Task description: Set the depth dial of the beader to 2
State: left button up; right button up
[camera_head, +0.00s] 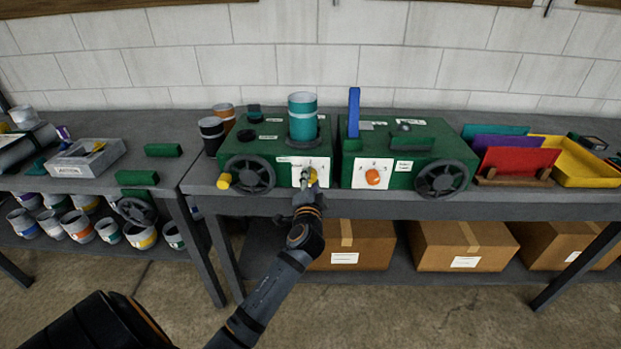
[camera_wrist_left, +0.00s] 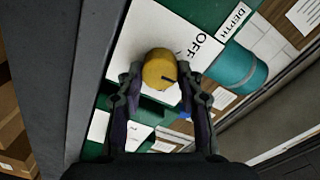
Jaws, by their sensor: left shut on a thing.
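The green beader (camera_head: 268,147) stands on the bench with a teal cylinder on top and a handwheel on its front. Its yellow depth dial (camera_wrist_left: 158,67) sits on a white plate (camera_wrist_left: 148,32), with the words OFF and DEPTH beside it in the left wrist view. A short dark mark on the dial points to the lower right of that picture; I cannot read any number by it. My left gripper (camera_wrist_left: 159,82) is shut on the dial, one finger at each side. In the head view the left gripper (camera_head: 307,186) partly covers the dial. My right gripper is not in view.
A second green machine (camera_head: 415,142) with an orange knob (camera_head: 373,177) and a handwheel stands close on the right. Cups (camera_head: 211,134) stand left of the beader. Colored panels (camera_head: 519,162) and a yellow tray (camera_head: 582,176) are at right. Cardboard boxes (camera_head: 460,247) fill the lower shelf.

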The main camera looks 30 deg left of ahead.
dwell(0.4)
pick_arm(q)
jog(key=o, duration=1.2)
jog(key=shift+s+d, duration=0.1)
jog(key=shift+s, duration=0.05)
jog(key=v, duration=0.7)
jog(key=shift+f, duration=0.1)
